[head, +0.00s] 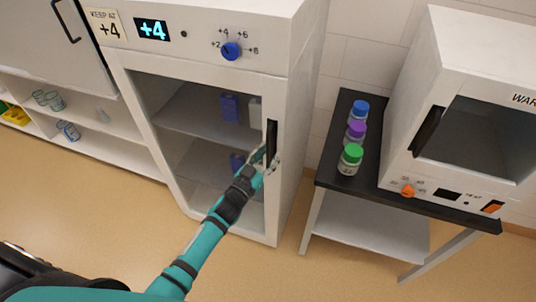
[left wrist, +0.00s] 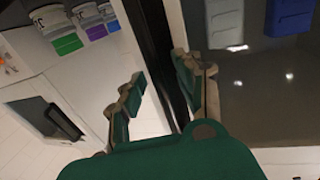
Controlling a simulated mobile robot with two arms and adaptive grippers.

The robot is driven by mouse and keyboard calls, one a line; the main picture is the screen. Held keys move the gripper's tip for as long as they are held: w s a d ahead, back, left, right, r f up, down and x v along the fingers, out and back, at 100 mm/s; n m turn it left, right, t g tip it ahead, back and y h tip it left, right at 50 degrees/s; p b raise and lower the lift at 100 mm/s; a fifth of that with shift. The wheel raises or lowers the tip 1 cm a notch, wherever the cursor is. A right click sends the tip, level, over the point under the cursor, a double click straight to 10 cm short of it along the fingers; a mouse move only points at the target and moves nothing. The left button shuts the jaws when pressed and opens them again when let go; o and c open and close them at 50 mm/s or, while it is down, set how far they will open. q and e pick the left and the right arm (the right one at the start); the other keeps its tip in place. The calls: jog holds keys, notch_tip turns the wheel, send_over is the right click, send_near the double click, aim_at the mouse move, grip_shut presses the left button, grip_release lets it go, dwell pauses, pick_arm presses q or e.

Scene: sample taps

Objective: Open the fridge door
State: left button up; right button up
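The white fridge (head: 290,60) stands in the middle of the head view. Its glass-panelled door (head: 200,150) appears closed, with white containers and blue boxes visible behind the glass. A black vertical handle (head: 271,143) is on the door's right side. My left gripper (head: 264,160) is at the handle's lower part. In the left wrist view the fingers (left wrist: 158,92) are apart, one on each side of the black handle bar (left wrist: 160,60), with a gap at the left finger. My right gripper is in neither view.
A dark table (head: 345,185) right of the fridge holds bottles with blue, purple and green caps (head: 350,160) and a white warmer (head: 450,60). Low shelves (head: 90,140) stand at the left. The floor (head: 330,275) in front is clear.

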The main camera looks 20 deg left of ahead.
pick_arm(q)
grip_shut()
jog(key=shift+s, duration=0.1)
dwell(0.3)
